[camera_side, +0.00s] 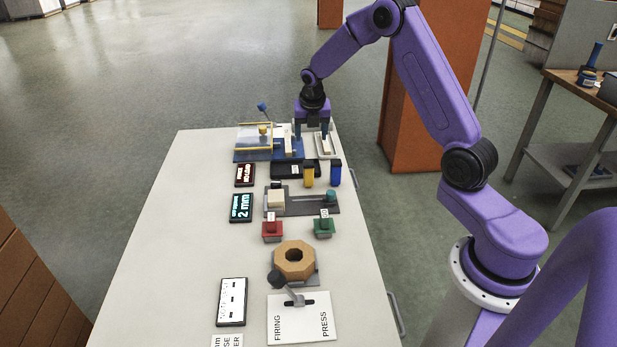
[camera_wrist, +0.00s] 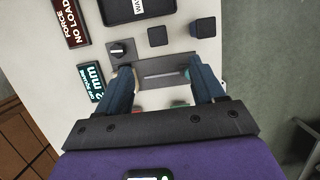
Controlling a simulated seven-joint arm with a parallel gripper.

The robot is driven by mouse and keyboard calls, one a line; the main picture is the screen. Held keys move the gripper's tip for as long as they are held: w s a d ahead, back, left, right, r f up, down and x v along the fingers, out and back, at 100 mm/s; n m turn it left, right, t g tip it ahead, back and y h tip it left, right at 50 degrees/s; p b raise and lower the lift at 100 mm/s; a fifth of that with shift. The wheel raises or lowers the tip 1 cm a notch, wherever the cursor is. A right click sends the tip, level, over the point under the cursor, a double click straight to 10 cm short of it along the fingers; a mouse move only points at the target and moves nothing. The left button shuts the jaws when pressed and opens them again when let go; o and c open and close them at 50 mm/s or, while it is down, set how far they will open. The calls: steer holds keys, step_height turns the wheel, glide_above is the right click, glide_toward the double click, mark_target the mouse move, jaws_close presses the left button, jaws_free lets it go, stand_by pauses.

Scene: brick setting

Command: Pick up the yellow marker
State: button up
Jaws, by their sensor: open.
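The yellow marker (camera_side: 308,177) stands upright with a dark top, beside a similar blue marker (camera_side: 336,175), near the right edge of the bench. My gripper (camera_side: 312,134) is open and empty, above the far end of the bench and beyond the markers in the side view. In the wrist view two dark square tops show past my open fingers (camera_wrist: 160,72). The left one (camera_wrist: 157,36) appears to be the yellow marker's; its yellow sides are not visible there. My fingers are apart from both markers.
A black tray (camera_side: 285,171) lies beside the markers. A grey slotted plate (camera_side: 300,209), red (camera_side: 272,232) and green (camera_side: 323,229) buttons and an octagonal wooden piece (camera_side: 294,276) stand nearer. A blue-based fixture (camera_side: 248,156) is at the far end. The bench's left side is clear.

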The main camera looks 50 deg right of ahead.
mark_target(308, 163)
steer(key=x, duration=1)
steer(key=shift+f, duration=0.4)
steer(key=shift+w+x, duration=0.2)
steer(key=shift+x, duration=2.6)
steer(key=c, duration=1.1)
